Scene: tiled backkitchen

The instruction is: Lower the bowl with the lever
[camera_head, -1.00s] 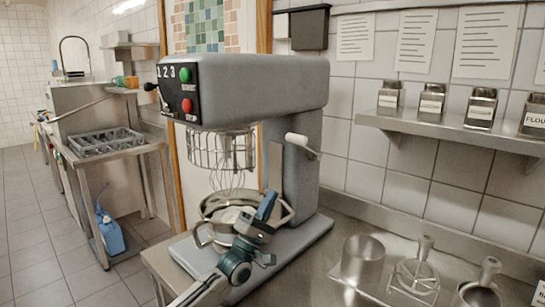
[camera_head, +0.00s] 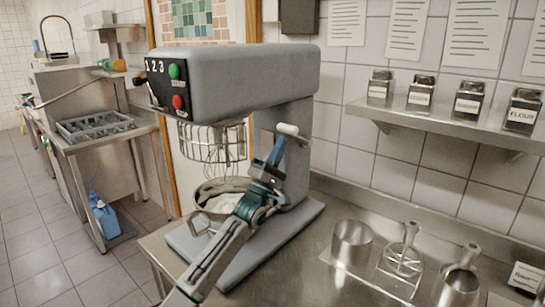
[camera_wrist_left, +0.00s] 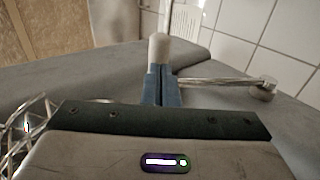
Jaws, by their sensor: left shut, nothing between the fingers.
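The grey stand mixer (camera_head: 235,80) stands on the counter. Its metal bowl (camera_head: 205,222) sits low under the wire guard (camera_head: 205,150), partly hidden by my left arm. The lever's pale handle (camera_head: 288,129) is at the side of the mixer column. My left gripper (camera_head: 276,148) is shut and empty, with its tips right at the handle. In the left wrist view the handle (camera_wrist_left: 158,48) stands just past the closed blue fingers (camera_wrist_left: 162,86), and the lever's metal rod (camera_wrist_left: 220,83) runs right. Whether the fingers touch the handle I cannot tell. My right gripper is out of view.
A wall shelf (camera_head: 430,125) holds several labelled canisters. A side table with a grey rack (camera_head: 95,125) stands at the left.

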